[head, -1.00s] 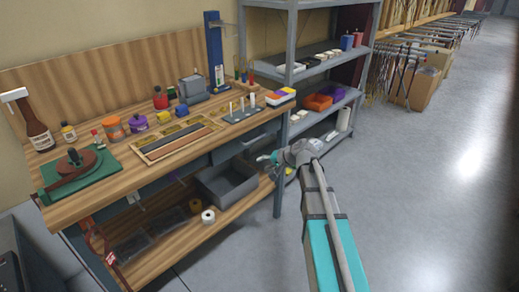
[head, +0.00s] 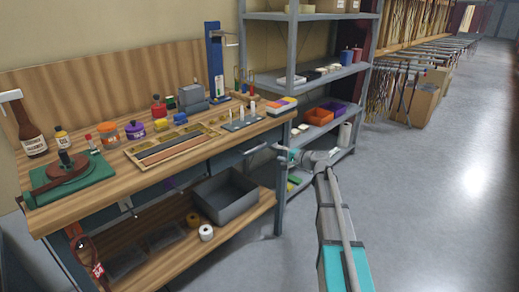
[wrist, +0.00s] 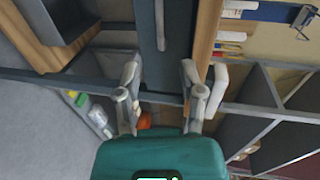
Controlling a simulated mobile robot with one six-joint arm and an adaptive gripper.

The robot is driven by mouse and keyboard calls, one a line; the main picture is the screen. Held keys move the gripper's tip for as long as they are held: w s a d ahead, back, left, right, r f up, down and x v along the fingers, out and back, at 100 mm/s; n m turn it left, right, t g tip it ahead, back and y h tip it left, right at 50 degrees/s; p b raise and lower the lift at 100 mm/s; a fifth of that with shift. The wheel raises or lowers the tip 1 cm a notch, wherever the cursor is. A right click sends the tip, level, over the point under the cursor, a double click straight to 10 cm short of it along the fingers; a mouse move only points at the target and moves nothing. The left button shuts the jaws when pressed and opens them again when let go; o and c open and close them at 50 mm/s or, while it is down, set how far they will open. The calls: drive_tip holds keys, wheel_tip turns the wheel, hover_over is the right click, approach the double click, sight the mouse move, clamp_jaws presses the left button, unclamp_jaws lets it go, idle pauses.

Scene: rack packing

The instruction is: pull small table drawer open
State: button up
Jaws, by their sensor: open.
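The table's grey drawer front (head: 238,156) sits under the wooden tabletop, at the right end, with a light bar handle along it. It looks shut. In the wrist view the dark grey drawer front (wrist: 147,48) runs down from the top edge, and its handle (wrist: 160,25) shows as a thin upright bar. My gripper (head: 279,149) is beside the table's right front corner, near the drawer's right end. In the wrist view my gripper (wrist: 162,72) has its two fingers apart with nothing between them. The handle lies beyond the fingertips, apart from them.
The wooden tabletop (head: 100,190) carries jars, a tray and tools. A grey bin (head: 228,205) and tape rolls lie on the lower shelf. A metal shelf rack (head: 335,75) stands behind my gripper. Open floor (head: 430,190) is at the right.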

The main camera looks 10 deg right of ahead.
drive_tip(key=b+x, duration=0.2)
drive_tip(key=x, duration=1.1)
drive_tip(key=shift+w+a+f+b, duration=0.1)
drive_tip(key=shift+w+a+b, duration=0.1)
drive_tip(key=shift+w+b, duration=0.15)
drive_tip(key=shift+c, duration=0.2)
clamp_jaws()
